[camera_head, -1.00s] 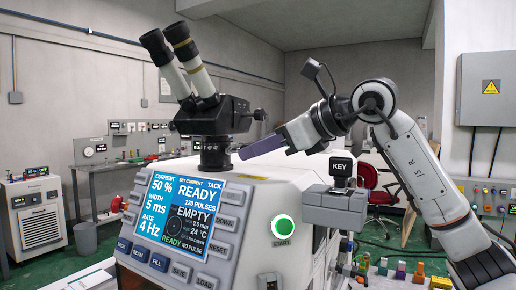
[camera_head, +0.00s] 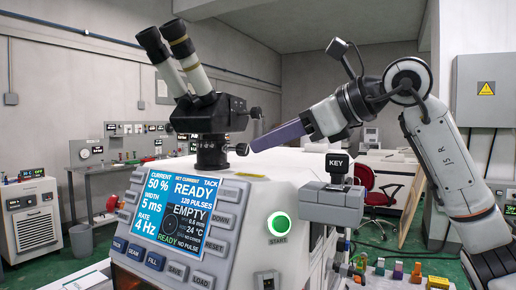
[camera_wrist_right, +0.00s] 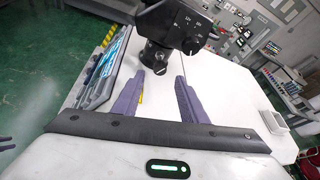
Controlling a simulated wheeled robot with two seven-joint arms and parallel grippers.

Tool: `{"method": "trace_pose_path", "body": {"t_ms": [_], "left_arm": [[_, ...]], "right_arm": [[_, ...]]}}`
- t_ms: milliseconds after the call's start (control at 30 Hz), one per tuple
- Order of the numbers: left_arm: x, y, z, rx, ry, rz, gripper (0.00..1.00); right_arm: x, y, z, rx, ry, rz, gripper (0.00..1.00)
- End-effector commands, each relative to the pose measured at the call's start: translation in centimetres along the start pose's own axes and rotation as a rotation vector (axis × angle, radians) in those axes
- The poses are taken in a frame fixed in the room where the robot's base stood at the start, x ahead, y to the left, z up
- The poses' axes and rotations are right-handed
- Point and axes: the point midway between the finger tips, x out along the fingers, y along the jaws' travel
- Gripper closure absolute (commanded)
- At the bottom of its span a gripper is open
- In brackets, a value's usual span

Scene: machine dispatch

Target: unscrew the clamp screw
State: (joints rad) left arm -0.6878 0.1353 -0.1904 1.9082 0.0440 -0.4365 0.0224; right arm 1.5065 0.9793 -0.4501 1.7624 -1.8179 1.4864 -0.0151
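The microscope (camera_head: 208,118) stands on top of the white machine. A small dark knob (camera_head: 242,149), which looks like the clamp screw, sticks out to the right of its mounting collar. My right gripper (camera_head: 251,149) points at this knob from the right. In the right wrist view, the two purple fingers of the right gripper (camera_wrist_right: 158,76) are spread apart with nothing between them. The dark knob (camera_wrist_right: 156,60) shows just beyond the fingertips, roughly between them.
The machine has a lit screen (camera_head: 182,208) and a green start button (camera_head: 278,225). A key block (camera_head: 336,166) stands on a grey bracket (camera_head: 334,194) below my right arm. Several coloured parts (camera_head: 415,272) lie at the lower right.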

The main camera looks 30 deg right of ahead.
Motion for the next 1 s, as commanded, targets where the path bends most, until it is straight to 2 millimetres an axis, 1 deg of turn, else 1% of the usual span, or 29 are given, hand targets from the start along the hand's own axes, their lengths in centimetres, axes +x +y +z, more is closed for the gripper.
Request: {"method": "trace_pose_path", "body": {"t_ms": [33, 100, 200, 333, 467, 733, 867, 1000], "left_arm": [[0.2, 0.0, 0.2, 0.0, 0.0, 0.0, 0.69], [0.3, 0.0, 0.3, 0.0, 0.001, 0.0, 0.69], [0.4, 0.0, 0.4, 0.0, 0.001, 0.0, 0.69], [0.5, 0.0, 0.4, 0.001, 0.001, 0.0, 0.69], [0.5, 0.0, 0.4, 0.001, 0.002, 0.0, 0.69], [0.6, -0.1, 0.4, 0.001, 0.004, 0.0, 0.69], [1.7, -0.2, 1.3, 0.003, 0.006, 0.001, 0.69], [3.6, -0.2, 3.0, 0.008, 0.003, 0.003, 0.69]], "right_arm": [[-1.1, 0.0, 0.0, -0.001, -0.004, -0.003, 0.61], [-2.4, 0.0, -0.1, -0.001, -0.002, -0.003, 0.61], [-3.8, 0.0, 0.0, -0.001, -0.001, -0.002, 0.61], [-4.9, 0.0, 0.0, 0.0, -0.001, -0.001, 0.61], [-5.2, 0.0, 0.0, 0.0, 0.001, 0.0, 0.61], [-5.1, 0.0, -0.1, 0.004, 0.0, 0.003, 0.61], [-4.8, -0.1, -0.5, 0.044, 0.002, 0.024, 0.61], [-4.5, -0.4, -0.8, 0.129, 0.006, 0.066, 0.61]]}}
